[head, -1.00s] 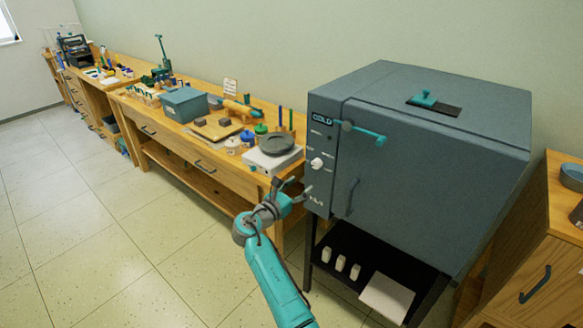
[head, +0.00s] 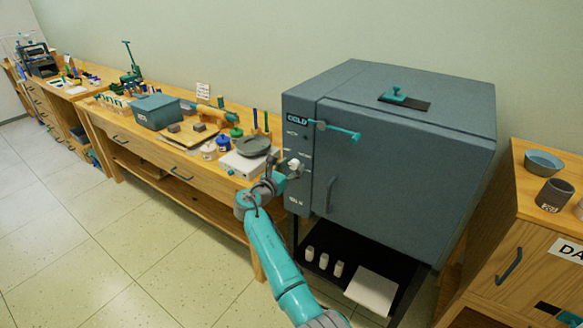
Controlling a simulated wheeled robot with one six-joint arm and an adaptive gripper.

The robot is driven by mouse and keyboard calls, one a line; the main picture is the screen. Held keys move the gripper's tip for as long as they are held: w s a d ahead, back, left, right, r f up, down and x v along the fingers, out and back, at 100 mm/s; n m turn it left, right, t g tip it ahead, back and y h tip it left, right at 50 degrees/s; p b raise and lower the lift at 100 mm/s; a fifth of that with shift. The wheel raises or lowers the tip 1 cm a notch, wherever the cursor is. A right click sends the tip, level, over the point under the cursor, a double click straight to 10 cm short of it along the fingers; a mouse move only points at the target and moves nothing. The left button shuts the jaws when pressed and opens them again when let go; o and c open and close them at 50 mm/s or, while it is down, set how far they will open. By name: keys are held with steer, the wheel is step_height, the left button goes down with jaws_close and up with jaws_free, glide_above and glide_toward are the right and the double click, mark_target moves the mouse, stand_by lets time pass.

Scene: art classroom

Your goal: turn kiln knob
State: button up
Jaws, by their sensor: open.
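The kiln (head: 390,150) is a large dark blue-grey box on a black stand, right of centre in the head view. Its left front strip carries a display reading COLD (head: 297,118) and a white knob (head: 294,164). A teal latch handle (head: 338,131) and a dark vertical door handle (head: 330,195) are on its front. My gripper (head: 285,172) is open at the knob, with its fingers close around or beside it. The fingers partly hide the knob, and I cannot tell whether they touch it.
A long wooden workbench (head: 165,165) with a blue-grey box (head: 157,111), jars and a grey round plate (head: 253,145) runs left. White pieces (head: 323,262) and a white slab (head: 371,291) lie on the kiln stand's shelf. A wooden cabinet (head: 510,235) stands right. The floor at left is clear.

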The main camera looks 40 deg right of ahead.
steer(key=shift+d, duration=0.15)
jaws_close()
